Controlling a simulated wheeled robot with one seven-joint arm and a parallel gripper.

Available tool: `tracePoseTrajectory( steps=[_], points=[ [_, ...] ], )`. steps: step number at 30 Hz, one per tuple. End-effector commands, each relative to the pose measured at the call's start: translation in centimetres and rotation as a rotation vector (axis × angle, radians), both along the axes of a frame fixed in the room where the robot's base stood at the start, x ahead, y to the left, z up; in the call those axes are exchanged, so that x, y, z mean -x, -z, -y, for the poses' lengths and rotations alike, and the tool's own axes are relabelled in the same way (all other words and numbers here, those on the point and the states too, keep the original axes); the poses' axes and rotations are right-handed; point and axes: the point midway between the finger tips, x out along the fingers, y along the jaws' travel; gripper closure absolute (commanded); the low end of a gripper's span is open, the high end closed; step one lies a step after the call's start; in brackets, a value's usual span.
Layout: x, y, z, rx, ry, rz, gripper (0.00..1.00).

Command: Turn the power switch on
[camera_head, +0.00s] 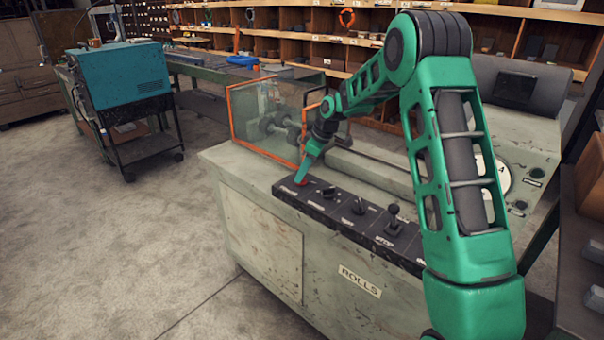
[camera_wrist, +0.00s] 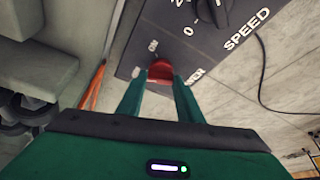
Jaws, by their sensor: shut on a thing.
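The power switch is a red knob (camera_wrist: 160,71) on the black control panel (camera_wrist: 185,28), at the panel's left end in the head view. A sliver of red (camera_head: 302,182) shows there by my fingertips. My gripper (camera_head: 301,180) reaches down to it from above. In the wrist view the two green fingers of my gripper (camera_wrist: 162,85) stand on either side of the red knob and are shut on it. Small white marks are printed around the knob, but I cannot tell which one it points to.
A dark speed knob (camera_wrist: 220,8) sits beside it on the panel. In the head view more controls follow to the right, including a black joystick (camera_head: 393,217). An orange-framed clear guard (camera_head: 262,115) stands behind the panel. Floor at left is open.

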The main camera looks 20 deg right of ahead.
Motion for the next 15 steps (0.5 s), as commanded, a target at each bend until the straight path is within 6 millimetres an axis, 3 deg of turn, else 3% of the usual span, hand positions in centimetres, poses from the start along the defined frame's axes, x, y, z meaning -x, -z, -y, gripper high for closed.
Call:
tracePoseTrajectory(
  steps=[15],
  points=[
    [-0.02, -0.32, -0.32, 0.000, 0.492, 0.010, 0.90]
  ],
)
